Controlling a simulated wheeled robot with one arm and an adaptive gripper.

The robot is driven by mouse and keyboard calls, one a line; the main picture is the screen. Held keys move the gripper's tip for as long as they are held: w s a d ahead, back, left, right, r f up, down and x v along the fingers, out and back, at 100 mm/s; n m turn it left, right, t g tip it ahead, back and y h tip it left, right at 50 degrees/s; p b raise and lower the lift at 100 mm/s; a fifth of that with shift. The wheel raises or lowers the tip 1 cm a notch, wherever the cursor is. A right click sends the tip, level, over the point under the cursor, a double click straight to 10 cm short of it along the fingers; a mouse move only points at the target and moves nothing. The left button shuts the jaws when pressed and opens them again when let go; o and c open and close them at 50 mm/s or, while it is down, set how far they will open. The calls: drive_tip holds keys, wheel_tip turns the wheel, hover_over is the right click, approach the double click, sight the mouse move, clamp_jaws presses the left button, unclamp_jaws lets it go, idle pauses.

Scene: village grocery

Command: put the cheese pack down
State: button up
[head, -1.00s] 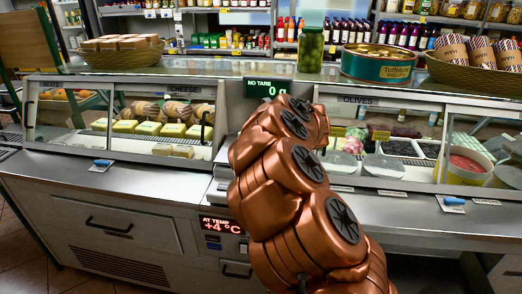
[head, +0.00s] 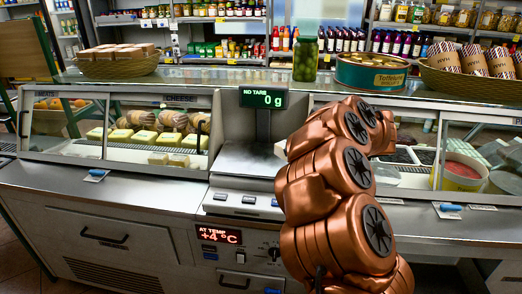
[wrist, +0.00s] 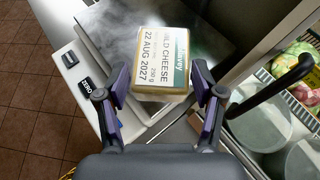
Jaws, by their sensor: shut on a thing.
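The cheese pack (wrist: 160,50) is a pale yellow block with a white label reading "MILD CHEESE" and "22 AUG 2027". My gripper (wrist: 163,78) is shut on it, with one finger at each side. In the wrist view the pack overlaps the right part of the scale's steel plate (wrist: 110,28). I cannot tell the gap below it. The scale also shows in the head view, its plate (head: 245,160) bare where visible and its display (head: 263,98) reading 0 g.
Left of the scale is the glass cheese case (head: 150,135). Right of it is the olives case (head: 465,165), whose black handle (wrist: 270,85) is close to my right finger in the wrist view. A green jar (head: 306,55) and a Toffelure tin (head: 370,75) stand on the upper shelf.

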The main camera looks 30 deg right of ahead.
drive_tip(key=w+a+p, duration=0.1)
drive_tip(key=w, duration=0.2)
drive_tip(key=w+a+p, duration=0.1)
drive_tip(key=w+a, duration=0.1)
drive_tip(key=w, duration=0.2)
drive_tip(key=w+a+p, duration=0.1)
drive_tip(key=w, duration=0.2)
drive_tip(key=shift+w+a+f, duration=0.2)
drive_tip(key=shift+w+f, duration=0.05)
drive_tip(key=shift+f, duration=0.1)
drive_tip(key=shift+w+a+f+p, duration=0.15)
drive_tip(key=shift+w+a+p, duration=0.15)
drive_tip(key=shift+w, duration=0.4)
drive_tip(key=shift+w+f, duration=0.25)
drive_tip(key=shift+f+p, duration=0.65)
drive_tip(key=shift+f, duration=0.95)
drive_tip(key=shift+f, duration=0.15)
drive_tip(key=o, duration=1.8)
drive_tip(key=shift+s, duration=0.1)
drive_tip(key=shift+r, duration=0.2)
